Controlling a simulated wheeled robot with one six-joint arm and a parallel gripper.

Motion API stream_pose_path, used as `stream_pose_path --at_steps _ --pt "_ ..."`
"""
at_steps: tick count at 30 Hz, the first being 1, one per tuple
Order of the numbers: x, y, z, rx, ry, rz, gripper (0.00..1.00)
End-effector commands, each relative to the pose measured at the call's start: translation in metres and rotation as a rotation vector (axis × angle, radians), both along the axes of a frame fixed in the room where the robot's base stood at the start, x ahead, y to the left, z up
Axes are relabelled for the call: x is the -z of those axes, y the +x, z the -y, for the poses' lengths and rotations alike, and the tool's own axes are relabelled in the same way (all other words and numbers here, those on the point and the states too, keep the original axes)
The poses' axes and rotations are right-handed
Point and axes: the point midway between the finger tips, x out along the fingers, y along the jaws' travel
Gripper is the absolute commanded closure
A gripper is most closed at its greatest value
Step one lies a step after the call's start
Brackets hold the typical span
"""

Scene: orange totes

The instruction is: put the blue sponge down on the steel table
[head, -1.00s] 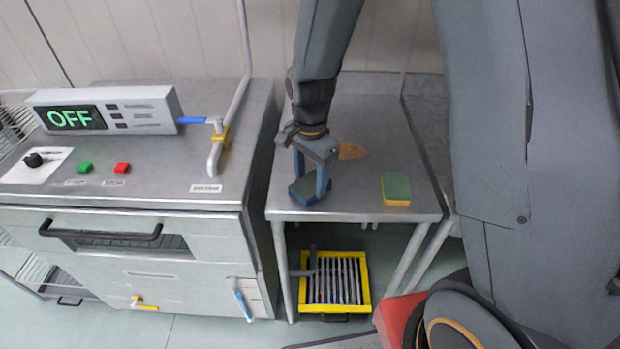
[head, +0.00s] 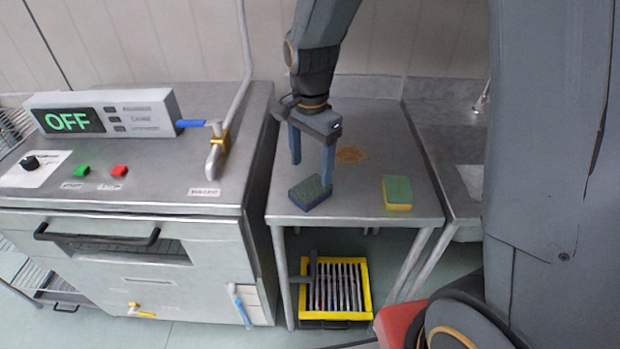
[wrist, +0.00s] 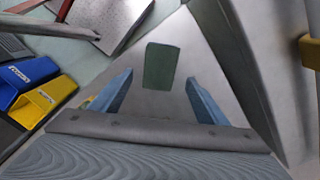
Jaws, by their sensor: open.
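The blue sponge (head: 310,192), with a dark green top, lies flat on the steel table (head: 352,208) near its front left edge. It also shows in the wrist view (wrist: 161,66), ahead of the fingers. My gripper (head: 311,173) is open and empty above and just behind the sponge. Its two blue fingers are spread apart and seem clear of the sponge. In the wrist view, the fingers (wrist: 159,80) stand to either side of the sponge's near end.
A yellow sponge with a green top (head: 397,192) lies to the right on the table. A brown stain (head: 350,154) is behind my gripper. A machine reading OFF (head: 68,121) stands left. A yellow-rimmed rack (head: 364,290) is under the table. The table's front middle is clear.

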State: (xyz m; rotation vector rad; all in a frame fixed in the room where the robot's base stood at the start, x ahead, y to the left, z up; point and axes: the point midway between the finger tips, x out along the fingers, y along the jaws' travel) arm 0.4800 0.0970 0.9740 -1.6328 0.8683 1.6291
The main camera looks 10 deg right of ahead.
Motion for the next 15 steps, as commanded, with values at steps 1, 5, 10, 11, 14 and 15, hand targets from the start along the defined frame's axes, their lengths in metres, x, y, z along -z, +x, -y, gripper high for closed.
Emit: stream_pose_path --at_steps 1,5,10,11,14,15 --pt "-0.009 0.001 0.0 0.0 0.001 0.005 0.32" --pt "-0.031 0.001 0.0 0.0 0.001 0.003 0.32" --pt "-0.05 0.0 0.0 0.0 0.0 0.002 0.32" --pt "-0.052 0.0 0.0 0.0 0.001 0.001 0.32" --pt "-0.055 -0.002 0.002 -0.016 0.0 0.002 0.32" --pt "-0.055 -0.005 0.005 -0.037 0.001 0.003 0.32"
